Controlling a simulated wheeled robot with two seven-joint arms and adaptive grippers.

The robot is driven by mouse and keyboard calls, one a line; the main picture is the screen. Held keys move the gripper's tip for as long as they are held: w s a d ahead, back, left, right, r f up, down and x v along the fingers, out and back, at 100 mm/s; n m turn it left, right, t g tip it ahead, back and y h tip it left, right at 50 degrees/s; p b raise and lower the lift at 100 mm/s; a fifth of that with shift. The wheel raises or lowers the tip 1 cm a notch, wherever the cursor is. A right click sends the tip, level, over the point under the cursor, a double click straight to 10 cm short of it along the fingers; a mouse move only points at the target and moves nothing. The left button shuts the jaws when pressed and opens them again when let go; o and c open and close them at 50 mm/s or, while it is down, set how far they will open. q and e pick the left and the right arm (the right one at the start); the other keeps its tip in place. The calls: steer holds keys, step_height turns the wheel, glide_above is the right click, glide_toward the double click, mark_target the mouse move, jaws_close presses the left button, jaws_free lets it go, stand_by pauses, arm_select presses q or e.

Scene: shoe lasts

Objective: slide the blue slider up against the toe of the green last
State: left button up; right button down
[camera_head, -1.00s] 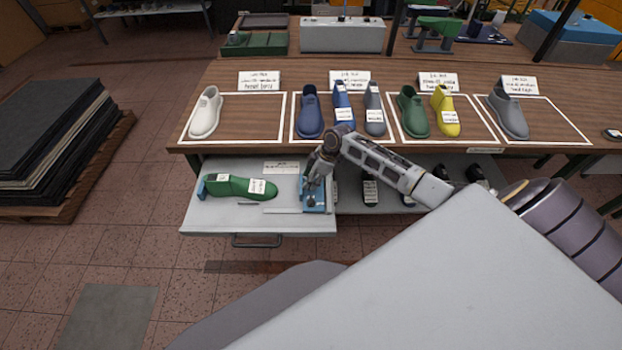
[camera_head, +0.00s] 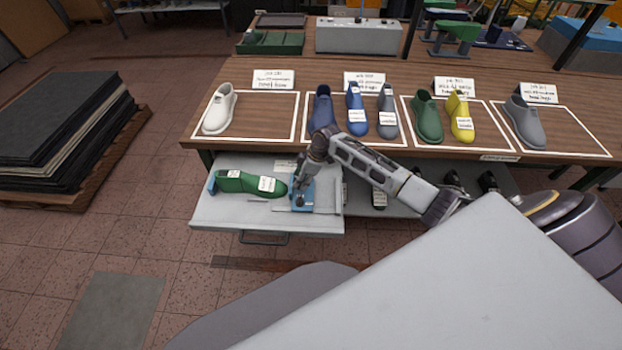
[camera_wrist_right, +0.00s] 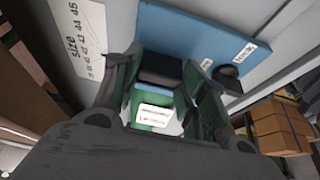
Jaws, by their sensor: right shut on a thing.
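The green last (camera_head: 240,183) lies on its side in the pulled-out grey tray, with white labels on it and its toe pointing right. A small blue stop (camera_head: 212,184) stands at its heel. The blue slider (camera_head: 303,202) is just right of the toe; I cannot tell whether they touch. My right gripper (camera_head: 299,184) is above the slider, shut on its upright part. In the right wrist view the fingers (camera_wrist_right: 165,105) are around a dark block (camera_wrist_right: 161,66) over the blue slider plate (camera_wrist_right: 200,42), and the labelled green last (camera_wrist_right: 148,125) shows between them. My left gripper is not in view.
A size scale (camera_wrist_right: 78,35) lies on the tray beside the slider. The wooden table (camera_head: 370,65) behind holds several shoe lasts in white-framed areas with cards. Its front edge is close behind my right arm. The tray's front strip (camera_head: 240,217) is clear.

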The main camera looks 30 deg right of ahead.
steer(key=shift+w+a+f, duration=0.1)
steer(key=shift+w+a, duration=0.15)
steer(key=shift+a, duration=0.35)
steer(key=c, duration=0.8)
jaws_free()
steer(key=shift+w, duration=0.1)
steer(key=shift+r, duration=0.2)
steer(key=v, duration=1.1)
steer(key=shift+r, duration=0.35)
steer(key=shift+d, duration=0.1)
steer(key=shift+f, duration=0.1)
